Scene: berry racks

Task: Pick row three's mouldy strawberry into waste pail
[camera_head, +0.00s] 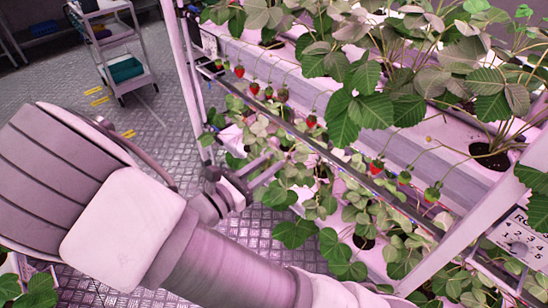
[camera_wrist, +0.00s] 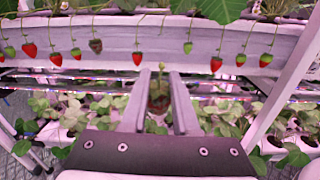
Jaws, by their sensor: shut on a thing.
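In the wrist view my gripper (camera_wrist: 159,75) has its two fingers closed around a dark brownish-red strawberry (camera_wrist: 158,98) with some green at its top. Its surface is too small and shaded to tell whether it is mouldy. In the head view my gripper (camera_head: 262,170) is in front of the rack, below the hanging berries; the held berry cannot be made out there. A dull, dark, greyish strawberry (camera_wrist: 95,45) hangs from the gutter at the upper left of the wrist view, apart from my gripper. The waste pail is not in view.
Red strawberries (camera_wrist: 137,58) and green ones (camera_wrist: 240,60) hang along the gutter (camera_wrist: 165,35) above my fingers. Leafy plants fill the lower tier. A numbered sign (camera_head: 515,240) is on the rack at right. A shelved trolley (camera_head: 122,62) stands at upper left; the floor before it is clear.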

